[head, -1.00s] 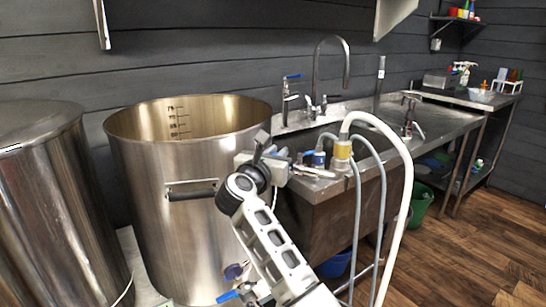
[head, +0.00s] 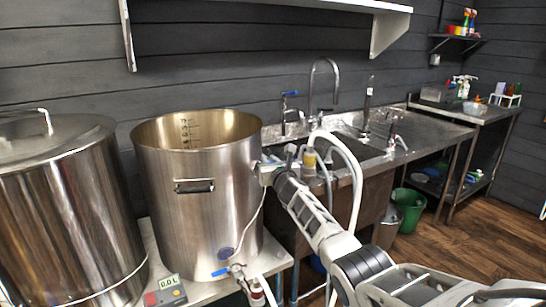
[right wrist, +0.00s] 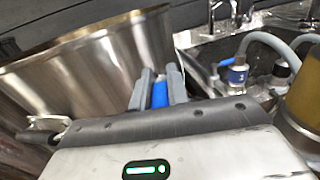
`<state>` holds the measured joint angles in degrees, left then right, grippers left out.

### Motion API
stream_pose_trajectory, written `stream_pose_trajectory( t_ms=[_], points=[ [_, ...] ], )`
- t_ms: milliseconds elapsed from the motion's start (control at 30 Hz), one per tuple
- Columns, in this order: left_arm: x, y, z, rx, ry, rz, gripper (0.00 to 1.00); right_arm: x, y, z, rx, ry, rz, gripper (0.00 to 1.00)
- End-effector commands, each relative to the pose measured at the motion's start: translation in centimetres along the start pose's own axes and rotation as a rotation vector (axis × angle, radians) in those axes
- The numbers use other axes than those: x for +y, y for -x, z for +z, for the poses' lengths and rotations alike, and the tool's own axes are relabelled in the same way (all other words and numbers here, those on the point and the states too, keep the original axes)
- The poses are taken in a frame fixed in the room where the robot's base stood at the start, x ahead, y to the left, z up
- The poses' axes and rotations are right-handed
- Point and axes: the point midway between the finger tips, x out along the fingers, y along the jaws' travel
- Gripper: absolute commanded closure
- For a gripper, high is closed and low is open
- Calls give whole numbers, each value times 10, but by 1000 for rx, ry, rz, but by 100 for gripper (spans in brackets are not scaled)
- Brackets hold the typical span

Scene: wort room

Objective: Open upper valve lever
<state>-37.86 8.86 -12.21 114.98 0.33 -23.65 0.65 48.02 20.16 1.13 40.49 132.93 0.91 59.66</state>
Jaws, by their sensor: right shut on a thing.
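My right gripper (head: 266,170) reaches in from the lower right to the sink's front left corner, beside the open steel kettle (head: 195,160). In the right wrist view its two grey fingers (right wrist: 158,92) are closed on a blue lever (right wrist: 160,95), which sits upright between them. The valve body under this lever is hidden by the gripper. Another blue-handled valve (right wrist: 228,64) with a blue collar stands at the sink edge, right of the fingers and apart from them. A lower blue lever (head: 221,271) sits at the kettle's base. My left gripper is out of view.
A lidded steel vessel (head: 62,205) stands left of the kettle. A white hose (head: 352,175) arches over the sink's front edge near my right arm. A small digital display box (head: 166,291) lies at the front. Green bucket (head: 408,208) stands right of the sink.

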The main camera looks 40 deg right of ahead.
Motion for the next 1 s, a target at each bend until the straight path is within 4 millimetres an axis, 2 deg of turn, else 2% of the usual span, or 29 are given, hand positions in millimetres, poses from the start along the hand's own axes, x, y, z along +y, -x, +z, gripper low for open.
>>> stream_pose_trajectory(
  t_ms=[200,833,867,933,1000],
  points=[
    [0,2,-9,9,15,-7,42,6,-6,0,5,-1,77,100],
    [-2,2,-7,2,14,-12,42,11,-8,-1,2,4,121,100],
    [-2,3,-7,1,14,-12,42,11,-8,-1,2,4,121,81],
    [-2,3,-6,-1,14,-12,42,11,-8,-1,2,4,121,62],
    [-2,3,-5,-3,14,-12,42,11,-8,-1,1,3,122,62]
  ],
)
